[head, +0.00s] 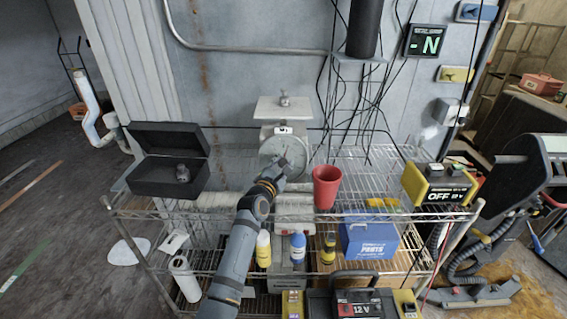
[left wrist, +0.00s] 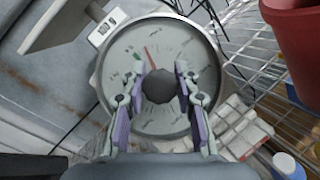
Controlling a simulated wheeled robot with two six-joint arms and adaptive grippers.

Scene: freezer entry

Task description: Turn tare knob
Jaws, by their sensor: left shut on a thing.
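A dark round knob (left wrist: 158,87) sits at the dial's centre. My left gripper (head: 283,165) reaches the dial from the front. In the left wrist view its fingers (left wrist: 160,86) are closed on the knob from both sides. My right gripper is not in view.
A red cup (head: 326,186) stands right of the scale, close to my left gripper. An open black case (head: 168,160) with a metal weight lies at left. A yellow and black box reading OFF (head: 440,184) is at right. Cables hang on the wall behind.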

